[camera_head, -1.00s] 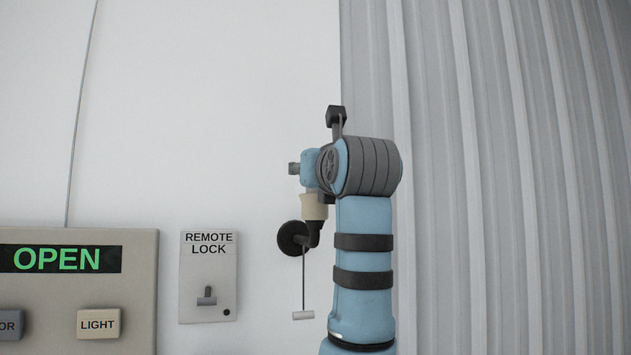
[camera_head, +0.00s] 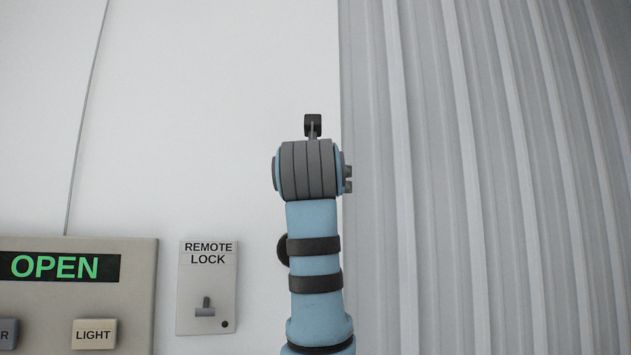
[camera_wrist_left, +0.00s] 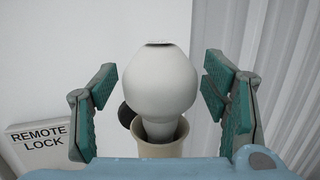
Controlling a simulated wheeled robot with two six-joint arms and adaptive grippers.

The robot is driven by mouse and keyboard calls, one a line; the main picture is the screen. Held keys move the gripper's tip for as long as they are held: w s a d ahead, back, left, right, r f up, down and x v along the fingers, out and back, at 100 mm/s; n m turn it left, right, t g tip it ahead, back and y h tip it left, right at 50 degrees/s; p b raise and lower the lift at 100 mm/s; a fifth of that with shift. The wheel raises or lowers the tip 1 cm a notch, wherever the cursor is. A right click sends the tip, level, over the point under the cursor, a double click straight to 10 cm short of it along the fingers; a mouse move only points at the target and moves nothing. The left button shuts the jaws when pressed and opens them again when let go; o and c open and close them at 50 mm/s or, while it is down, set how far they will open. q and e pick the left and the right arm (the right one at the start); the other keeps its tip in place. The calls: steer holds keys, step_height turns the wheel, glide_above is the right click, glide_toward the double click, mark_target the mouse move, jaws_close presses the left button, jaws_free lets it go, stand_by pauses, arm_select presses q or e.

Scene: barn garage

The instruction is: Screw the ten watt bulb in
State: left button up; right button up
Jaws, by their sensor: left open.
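A white bulb (camera_wrist_left: 160,82) stands upright in the beige lamp socket (camera_wrist_left: 160,148) in the left wrist view. Its rounded body tapers to a neck inside the socket rim, and a small dark patch shows at its top. I cannot tell how deep it sits. My left gripper (camera_wrist_left: 161,90) is open, with one green-padded finger on each side of the bulb and a gap to both. In the head view, my left arm hides the bulb and socket. Only part of the black round wall mount (camera_head: 283,249) shows beside it. My right gripper is not in view.
A remote lock plate (camera_head: 207,288) with a small switch is on the white wall left of my arm. Further left is a control panel (camera_head: 137,280) reading OPEN, with a LIGHT button (camera_head: 94,334). Corrugated wall (camera_head: 480,180) fills the right; the wall above is clear.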

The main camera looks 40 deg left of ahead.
arm_select(q)
steer(key=n+g+y+p, duration=0.3)
steer(key=g+y+p, duration=0.1)
steer(key=g+p, duration=0.1)
steer(key=n+g+y+p, duration=0.2)
steer(key=shift+r+n+p, duration=0.3)
steer(key=shift+r+p, duration=0.05)
steer(key=shift+f+g, duration=0.1)
steer(key=shift+g, duration=0.2)
steer(key=shift+f, duration=0.2)
steer(key=shift+c, duration=0.4)
steer(key=c, duration=0.8)
